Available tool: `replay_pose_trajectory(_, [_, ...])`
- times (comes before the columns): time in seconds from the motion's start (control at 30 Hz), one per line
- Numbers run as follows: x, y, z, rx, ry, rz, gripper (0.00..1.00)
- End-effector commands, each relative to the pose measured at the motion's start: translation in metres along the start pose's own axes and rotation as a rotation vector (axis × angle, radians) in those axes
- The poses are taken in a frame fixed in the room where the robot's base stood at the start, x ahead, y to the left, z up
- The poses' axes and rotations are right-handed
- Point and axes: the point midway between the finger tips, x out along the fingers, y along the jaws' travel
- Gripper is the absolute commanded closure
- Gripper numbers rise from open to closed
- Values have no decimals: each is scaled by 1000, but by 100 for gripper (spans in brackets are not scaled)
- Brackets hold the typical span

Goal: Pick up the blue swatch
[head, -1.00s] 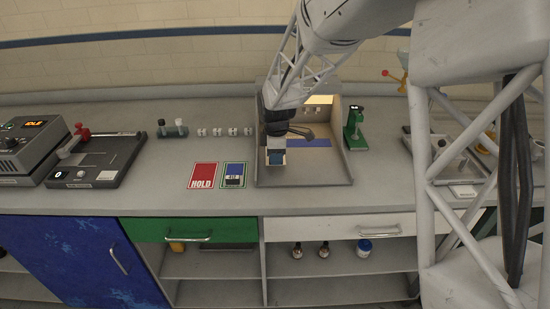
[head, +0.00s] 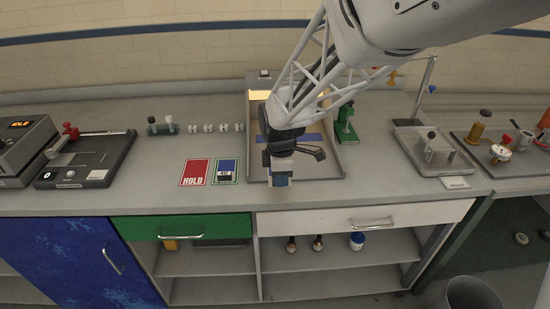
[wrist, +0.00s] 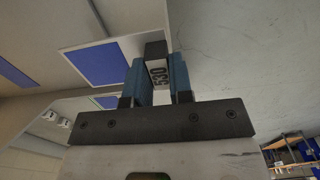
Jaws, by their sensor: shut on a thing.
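My gripper (head: 281,182) hangs over the front edge of the pale tray of the lit booth, above the counter. In the wrist view its two blue fingers (wrist: 159,80) are shut on a small dark block with a white label reading 530 (wrist: 158,72). A flat blue panel with a pale border (wrist: 98,62) shows beside the block in the wrist view. I cannot tell whether the held block is joined to any blue piece. A blue strip (head: 312,139) lies on the booth floor, partly hidden behind my gripper.
A red HOLD card (head: 195,172) and a blue and green card (head: 225,171) with a small labelled piece on it lie left of the booth. A green stand (head: 346,124) is at the booth's right. Small pale cubes (head: 215,128) stand behind the cards.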

Motion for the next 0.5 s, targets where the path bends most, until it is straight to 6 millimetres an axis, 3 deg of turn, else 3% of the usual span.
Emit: replay_pose_trajectory(0.5, [0,-10,2,0,0,-1,100])
